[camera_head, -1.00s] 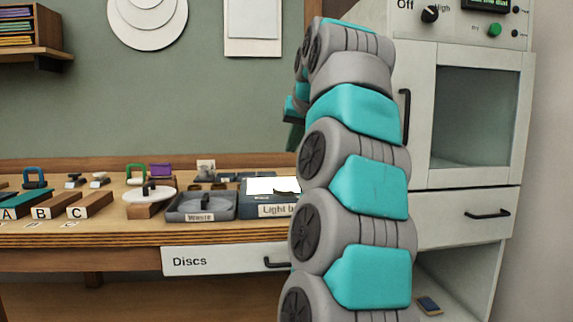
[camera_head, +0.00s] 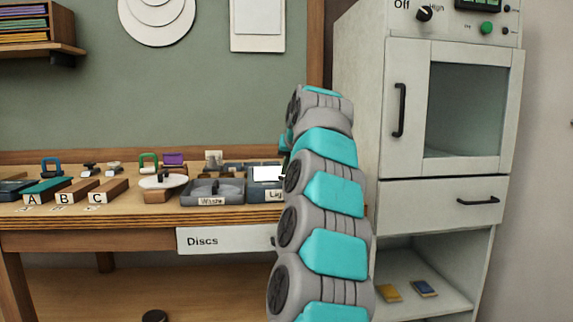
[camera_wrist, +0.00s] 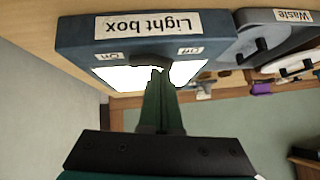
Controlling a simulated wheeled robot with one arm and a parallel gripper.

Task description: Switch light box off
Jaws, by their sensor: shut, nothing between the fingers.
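The dark blue-grey light box (camera_wrist: 215,68) appears upside down in the wrist view, with its name label on the front. Its panel (camera_wrist: 112,76) is bright white. A dark switch (camera_wrist: 150,61) sits between two small labels, apparently On at left and Off at right. My gripper (camera_wrist: 160,73) is shut and empty, its dark green fingertips at the switch; I cannot tell whether they touch it. In the head view the light box (camera_head: 252,184) stands on the bench, its right part hidden by my arm. My fingers are hidden there.
The grey Waste tray (camera_head: 210,191) stands left of the light box. Blocks marked A, B and C (camera_head: 107,192) lie farther left. The Discs drawer (camera_head: 225,240) is under the bench top. A tall white cabinet (camera_head: 365,110) stands right of my arm.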

